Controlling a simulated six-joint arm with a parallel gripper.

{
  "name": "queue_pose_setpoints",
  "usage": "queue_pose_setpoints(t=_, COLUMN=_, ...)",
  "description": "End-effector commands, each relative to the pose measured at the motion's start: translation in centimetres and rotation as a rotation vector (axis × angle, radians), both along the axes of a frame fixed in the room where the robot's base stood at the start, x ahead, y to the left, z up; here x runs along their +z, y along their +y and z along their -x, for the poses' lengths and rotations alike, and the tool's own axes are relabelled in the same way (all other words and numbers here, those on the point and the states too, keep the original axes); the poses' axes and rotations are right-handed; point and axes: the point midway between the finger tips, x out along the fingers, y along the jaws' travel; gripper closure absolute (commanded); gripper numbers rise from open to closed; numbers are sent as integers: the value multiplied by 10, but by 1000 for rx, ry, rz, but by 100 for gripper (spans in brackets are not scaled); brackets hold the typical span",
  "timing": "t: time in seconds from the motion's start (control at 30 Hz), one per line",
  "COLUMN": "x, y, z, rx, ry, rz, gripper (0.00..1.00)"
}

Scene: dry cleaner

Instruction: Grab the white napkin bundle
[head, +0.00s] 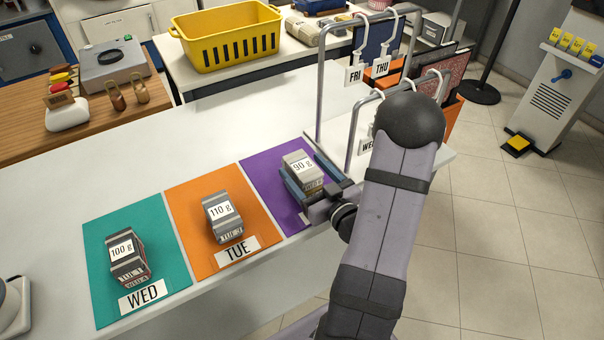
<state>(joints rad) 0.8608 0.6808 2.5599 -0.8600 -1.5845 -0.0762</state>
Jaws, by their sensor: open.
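Three banded bundles lie on coloured mats on the white counter. A pale beige-grey bundle (301,166) labelled 90 g is on the purple mat (258,172); it is the palest of the three. My gripper (309,178) is open, with one finger on each side of this bundle; I cannot tell whether they touch it. A grey bundle (223,225) labelled 110 g is on the orange mat (185,206). A darker grey bundle (124,268) with reddish edges, labelled 100 g, is on the teal mat (100,295). The purple mat's front part is partly hidden by my gripper.
A metal rack (321,85) with hanging day tags stands just behind and right of the purple mat, close to my arm. A yellow basket (230,50) is on the back table. A wooden board (30,135) with stamps is at the left.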

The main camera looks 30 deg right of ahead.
Motion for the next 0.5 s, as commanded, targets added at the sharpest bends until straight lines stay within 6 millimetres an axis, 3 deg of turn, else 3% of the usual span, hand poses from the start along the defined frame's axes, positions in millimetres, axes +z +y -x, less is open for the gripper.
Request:
queue_pose_setpoints(t=0.27, x=1, y=1, z=-5, rx=2, ry=-2, rz=0, gripper=29)
queue_pose_setpoints(t=0.5, x=4, y=2, z=-33, rx=4, ry=-1, rz=-1, gripper=29)
